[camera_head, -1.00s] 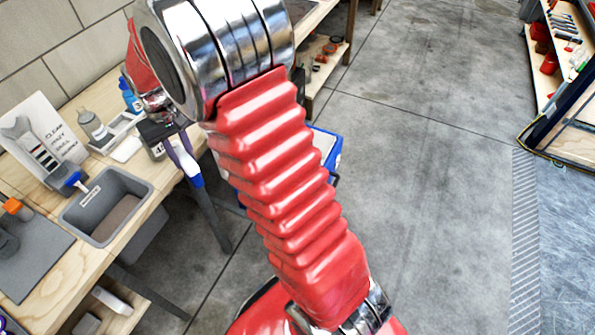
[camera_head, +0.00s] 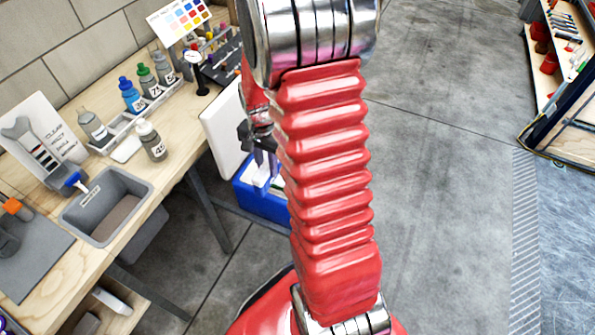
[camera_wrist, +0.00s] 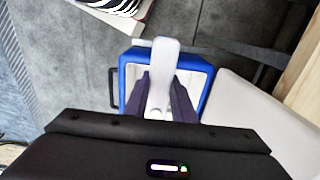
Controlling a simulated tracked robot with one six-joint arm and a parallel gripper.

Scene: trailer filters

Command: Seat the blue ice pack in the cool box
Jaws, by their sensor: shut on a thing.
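The cool box (camera_head: 262,205) is blue with a pale inside and stands open on the floor beside the bench, partly hidden by my arm. Its rim (camera_wrist: 207,88) shows in the wrist view. My gripper (camera_head: 264,160) is over the box, its dark fingers pointing down. In the wrist view my gripper (camera_wrist: 160,100) is shut on a long pale piece (camera_wrist: 165,60), apparently the ice pack. It looks whitish from here; any blue lower part is hidden. It lines up over the box opening, but I cannot tell its height or whether it touches.
A white panel (camera_head: 222,132), apparently the box's raised lid, stands close left of my gripper. The bench (camera_head: 140,190) holds a sink tub (camera_head: 105,205), a grey bottle (camera_head: 151,142) and several other bottles. The floor (camera_head: 440,220) to the right is clear.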

